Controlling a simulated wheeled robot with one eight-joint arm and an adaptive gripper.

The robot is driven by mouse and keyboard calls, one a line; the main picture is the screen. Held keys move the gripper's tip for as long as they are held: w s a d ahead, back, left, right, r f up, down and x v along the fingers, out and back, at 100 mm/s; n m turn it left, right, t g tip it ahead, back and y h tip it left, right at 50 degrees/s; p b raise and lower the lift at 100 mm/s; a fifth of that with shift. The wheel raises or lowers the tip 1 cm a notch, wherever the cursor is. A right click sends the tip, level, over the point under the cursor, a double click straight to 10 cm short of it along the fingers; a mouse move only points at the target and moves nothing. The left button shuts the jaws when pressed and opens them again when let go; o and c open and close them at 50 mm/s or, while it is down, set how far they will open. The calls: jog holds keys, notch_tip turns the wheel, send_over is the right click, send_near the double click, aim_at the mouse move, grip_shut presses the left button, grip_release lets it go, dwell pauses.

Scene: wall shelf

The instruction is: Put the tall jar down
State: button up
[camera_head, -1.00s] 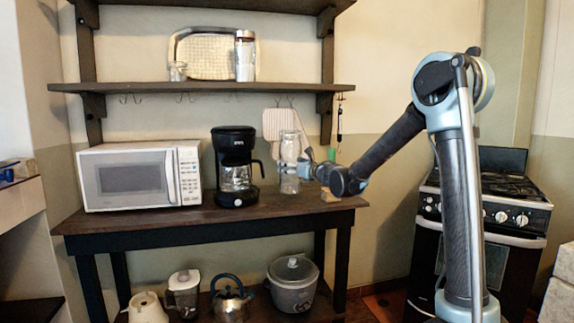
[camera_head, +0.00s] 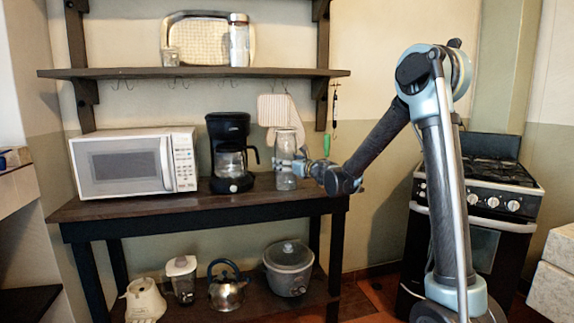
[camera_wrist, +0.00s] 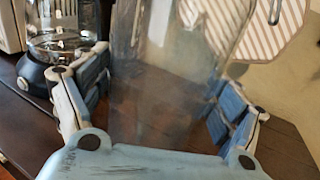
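The tall jar (camera_head: 285,150) is clear glass and stands upright over the right part of the wooden table, right of the coffee maker. My gripper (camera_head: 296,167) reaches it from the right. In the wrist view the jar (camera_wrist: 165,75) fills the space between my two fingers, and the pads appear to press its sides. The jar's base looks at or just above the tabletop; in the wrist view my gripper's palm hides the base, so contact cannot be told.
A black coffee maker (camera_head: 230,150) stands left of the jar, then a white microwave (camera_head: 135,165). A striped board (camera_head: 278,110) hangs behind. The upper shelf (camera_head: 200,73) holds a tray and jars. The table's (camera_head: 200,225) right edge is close to the jar.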

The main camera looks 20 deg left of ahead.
jog(key=shift+d, duration=0.1)
dwell(0.4)
jog(key=v, duration=1.2)
jog(key=w+d+r+m+t+h, duration=0.2)
jog(key=d+m+t+h, duration=0.15)
jog(key=d+m, duration=0.45)
jog(key=w+d+r+m+t+h, duration=0.2)
jog(key=d+m+t+h, duration=0.3)
jog(key=d, duration=0.6)
jog(key=s+d+f+m+g+h, duration=0.2)
jog(key=s+d+m+h, duration=0.1)
jog(key=d+m, duration=0.45)
jog(key=s+d+f+m+g+h, duration=0.2)
jog(key=s+d+m+h, duration=0.15)
jog(key=d+m, duration=0.45)
jog(key=s+d+f+m+g+h, duration=0.3)
jog(key=s+d+f+m+g, duration=0.3)
jog(key=s+d+f+m, duration=0.5)
jog(key=s+a+f+m+g+y, duration=0.1)
jog(key=s+f+m+g, duration=0.2)
jog(key=s, duration=0.8)
jog(key=s+a+f+m+g+y, duration=0.2)
jog(key=s+f+m+g, duration=0.2)
jog(key=s+f, duration=0.3)
jog(key=s, duration=0.3)
jog(key=shift+s+f, duration=0.2)
jog(key=shift+s, duration=0.15)
